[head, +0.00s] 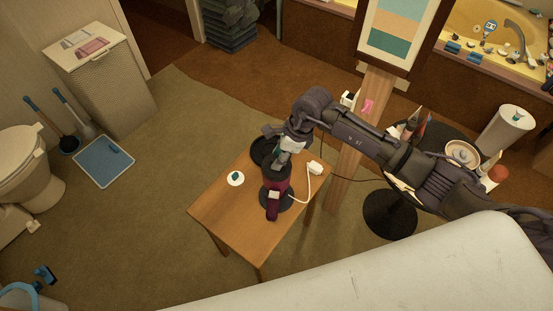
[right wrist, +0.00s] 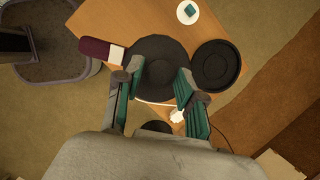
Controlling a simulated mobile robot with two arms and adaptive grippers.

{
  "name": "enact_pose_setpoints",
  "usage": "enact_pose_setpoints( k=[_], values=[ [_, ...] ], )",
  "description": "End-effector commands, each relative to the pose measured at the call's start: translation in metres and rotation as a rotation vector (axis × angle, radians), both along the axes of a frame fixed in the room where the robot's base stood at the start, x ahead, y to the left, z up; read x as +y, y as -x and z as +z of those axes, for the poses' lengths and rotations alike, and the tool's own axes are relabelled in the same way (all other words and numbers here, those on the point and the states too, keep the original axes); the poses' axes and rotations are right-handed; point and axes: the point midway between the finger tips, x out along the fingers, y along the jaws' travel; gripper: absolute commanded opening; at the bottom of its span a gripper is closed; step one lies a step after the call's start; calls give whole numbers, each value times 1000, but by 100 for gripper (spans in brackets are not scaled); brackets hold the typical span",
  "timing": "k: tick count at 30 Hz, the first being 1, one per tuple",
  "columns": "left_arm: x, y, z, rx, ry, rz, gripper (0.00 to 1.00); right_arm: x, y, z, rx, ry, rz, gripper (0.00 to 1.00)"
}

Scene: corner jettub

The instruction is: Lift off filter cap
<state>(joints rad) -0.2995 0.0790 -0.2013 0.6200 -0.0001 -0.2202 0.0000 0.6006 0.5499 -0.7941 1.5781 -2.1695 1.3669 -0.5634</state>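On a small wooden table (head: 225,200) stands an appliance with a maroon handle (head: 273,208) and a round black part under it. In the right wrist view the maroon handle (right wrist: 95,50) points left, and a broad round black part (right wrist: 158,45) lies below my fingers. I cannot tell for sure which black part is the filter cap. My right gripper (head: 281,158) is above the appliance, partly hiding it. In the wrist view its teal fingers (right wrist: 158,74) are spread with nothing gripped between them. I cannot tell whether they touch the appliance. My left gripper is out of view.
A separate black dish (right wrist: 215,66) sits beside the appliance. A white disc with a teal piece (head: 235,178) and a white plug with a cord (head: 314,168) also lie on the table. A wooden easel post (head: 350,165) and a round black stool (head: 390,214) stand to the right.

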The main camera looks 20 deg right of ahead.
Motion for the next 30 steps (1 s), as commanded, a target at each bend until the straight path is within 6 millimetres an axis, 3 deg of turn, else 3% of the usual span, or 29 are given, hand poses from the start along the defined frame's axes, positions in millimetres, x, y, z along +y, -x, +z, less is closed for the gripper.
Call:
enact_pose_setpoints(
  k=[13,30],
  values=[
    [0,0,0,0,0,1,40,0,0,0,0,0,0,0],
    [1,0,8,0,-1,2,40,0,0,12,0,0,1,0]
  ],
)
